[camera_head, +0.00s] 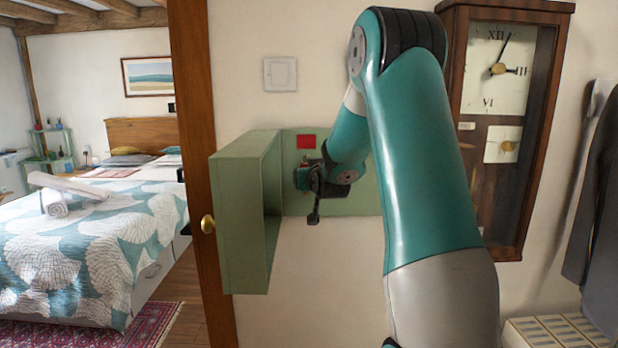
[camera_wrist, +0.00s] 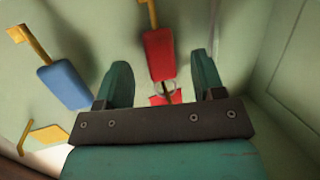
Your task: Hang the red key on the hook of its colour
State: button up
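The red key (camera_wrist: 160,56) has a red head and a brass shaft. In the wrist view it seems to hang by a ring on a dark hook over a red patch (camera_wrist: 158,100). The red patch also shows in the head view (camera_head: 306,142), on the back of the green key cabinet (camera_head: 340,203). My gripper (camera_wrist: 161,60) is open, its fingers apart on either side of the red head in the picture, with no visible contact. In the head view my gripper (camera_head: 314,203) is in front of the cabinet, and the key cannot be made out there.
A blue key (camera_wrist: 62,84) hangs beside the red one, and a yellow patch (camera_wrist: 48,134) with a brass-coloured piece lies beyond it. The cabinet's open door (camera_head: 240,220) stands out left of my gripper. A tall clock (camera_head: 500,120) is on the right.

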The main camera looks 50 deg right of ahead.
jog(key=b+v, duration=0.4)
jog(key=v, duration=1.3)
jog(key=shift+s+a+b, duration=0.15)
jog(key=shift+a+b, duration=0.05)
jog(key=shift+b, duration=0.15)
jog(key=shift+r, duration=0.1)
